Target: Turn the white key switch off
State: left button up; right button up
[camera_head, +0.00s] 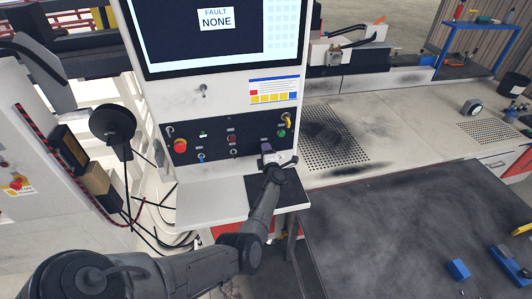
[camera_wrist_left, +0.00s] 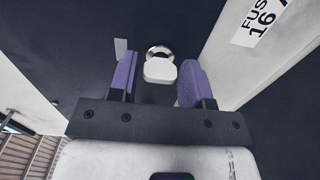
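The white key switch (camera_wrist_left: 160,71) has a rounded white grip in front of a silver ring, on a dark panel. In the left wrist view it sits between the two purple fingers of my left gripper (camera_wrist_left: 157,62), with a gap on each side. The gripper is open and appears to touch nothing. In the head view, my left gripper (camera_head: 268,150) is at the lower right of the black control panel (camera_head: 218,149) and hides the key switch. My right gripper is out of view.
A red emergency button (camera_head: 180,145), a green button (camera_head: 281,133) and a yellow handle (camera_head: 288,120) are on the same panel. The screen (camera_head: 216,30) above reads FAULT NONE. A pale shelf (camera_head: 210,203) juts out below. A white labelled box (camera_wrist_left: 245,50) stands close right in the wrist view.

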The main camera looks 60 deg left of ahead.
pick_arm(q)
jog(key=shift+o, duration=1.3)
jog(key=p+v, duration=0.2)
jog(key=v, duration=1.2)
jog(key=shift+w+a, duration=0.1)
